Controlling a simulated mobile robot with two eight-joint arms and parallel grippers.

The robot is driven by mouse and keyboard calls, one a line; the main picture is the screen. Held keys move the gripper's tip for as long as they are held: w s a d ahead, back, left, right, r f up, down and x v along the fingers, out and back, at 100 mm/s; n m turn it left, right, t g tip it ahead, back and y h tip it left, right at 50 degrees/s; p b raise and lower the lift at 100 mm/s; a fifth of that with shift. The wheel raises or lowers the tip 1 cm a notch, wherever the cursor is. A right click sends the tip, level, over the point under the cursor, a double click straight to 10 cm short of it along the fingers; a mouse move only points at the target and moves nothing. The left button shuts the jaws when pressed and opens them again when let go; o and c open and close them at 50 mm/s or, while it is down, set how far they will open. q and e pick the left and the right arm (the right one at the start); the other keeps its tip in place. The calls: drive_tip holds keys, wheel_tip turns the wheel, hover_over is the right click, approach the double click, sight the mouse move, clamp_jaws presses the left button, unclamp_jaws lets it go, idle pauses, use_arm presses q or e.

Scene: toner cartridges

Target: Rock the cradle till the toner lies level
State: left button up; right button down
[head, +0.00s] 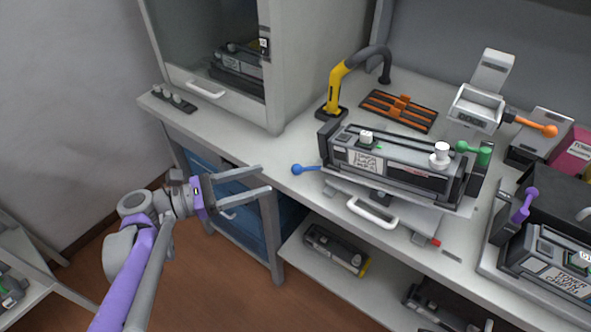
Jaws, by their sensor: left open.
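A toner cartridge (397,164), dark and grey with a white cap on top, sits in a dark-ended cradle on the bench. The cradle (328,140) appears slightly tilted, lower at its right end in the picture. A blue-knobbed lever (298,169) sticks out at its left, and a white handle (372,213) shows at its front. I cannot see the toner inside. My left gripper (266,180) is open and empty, left of the blue knob and apart from it, in front of the bench edge. My right gripper is not in view.
A yellow and black hose arm (338,88) and an orange rack (399,110) stand behind the cradle. A white device with an orange knob (549,130) is at back right. Another cartridge (550,262) lies right. A cabinet (213,45) stands at left; a lower shelf holds more cartridges.

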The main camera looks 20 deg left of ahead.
sight(297, 168)
use_arm(q)
drive_tip(key=b+x, duration=0.1)
drive_tip(key=x, duration=0.8)
drive_tip(key=shift+w+d+b, duration=0.15)
drive_tip(key=shift+d+b, duration=0.05)
drive_tip(key=shift+b, duration=0.1)
clamp_jaws()
idle(1.0)
